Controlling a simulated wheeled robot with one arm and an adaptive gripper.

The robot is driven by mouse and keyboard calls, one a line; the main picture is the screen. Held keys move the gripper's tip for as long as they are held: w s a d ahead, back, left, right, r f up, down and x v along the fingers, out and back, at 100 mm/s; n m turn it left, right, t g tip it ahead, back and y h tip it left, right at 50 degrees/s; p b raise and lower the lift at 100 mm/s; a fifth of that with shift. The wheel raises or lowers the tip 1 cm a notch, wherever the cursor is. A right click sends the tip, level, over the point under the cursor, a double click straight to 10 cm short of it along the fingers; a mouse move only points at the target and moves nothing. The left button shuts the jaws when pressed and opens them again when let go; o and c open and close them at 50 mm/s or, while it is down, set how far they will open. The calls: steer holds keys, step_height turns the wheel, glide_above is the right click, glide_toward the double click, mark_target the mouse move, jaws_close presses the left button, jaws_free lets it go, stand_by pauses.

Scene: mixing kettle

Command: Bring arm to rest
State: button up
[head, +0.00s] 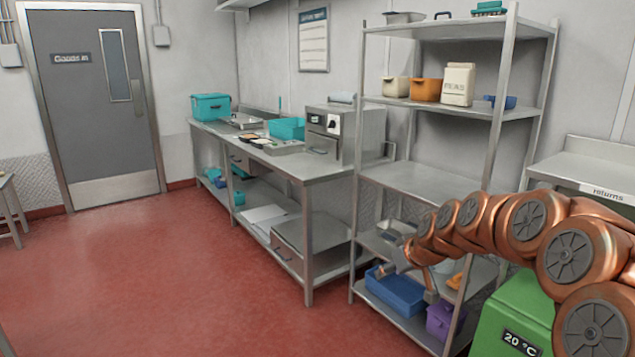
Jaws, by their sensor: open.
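My copper-coloured arm reaches in from the right edge of the head view, stretched out to the left at about the height of the lower shelves. My gripper (408,281) is at its left end, in front of the metal shelf rack (420,180). Its fingers are spread apart and nothing shows between them. The blue bin (395,292) and the purple bin (440,320) on the bottom shelf appear behind and below it. I cannot tell how far the fingers are from the rack.
A green box (515,310) with a "20 °C" display stands below my arm. A steel counter (290,166) with a teal box (210,106) and trays runs along the wall. A returns shelf (590,172) is at right. Open red floor (150,270) lies left, before a grey door (95,110).

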steer(key=s+a+r+g+p, duration=0.1)
steer(key=s+a+g, duration=0.1)
steer(key=s, duration=0.9)
steer(key=s+a+r+g+p, duration=0.1)
steer(key=s+a+g, duration=0.1)
steer(key=s, duration=0.9)
steer(key=s+d+m+g+h+p, duration=0.1)
steer(key=s+d+m+g, duration=0.1)
steer(key=s, duration=1.1)
steer(key=s+d+f+m+g+h+p, duration=0.1)
steer(key=s+d+m+g+h, duration=0.1)
steer(key=s, duration=1)
steer(key=shift+s+d+m+g, duration=0.15)
steer(key=shift+s+m+g, duration=0.15)
steer(key=shift+s+g, duration=0.1)
steer(key=shift+c, duration=0.7)
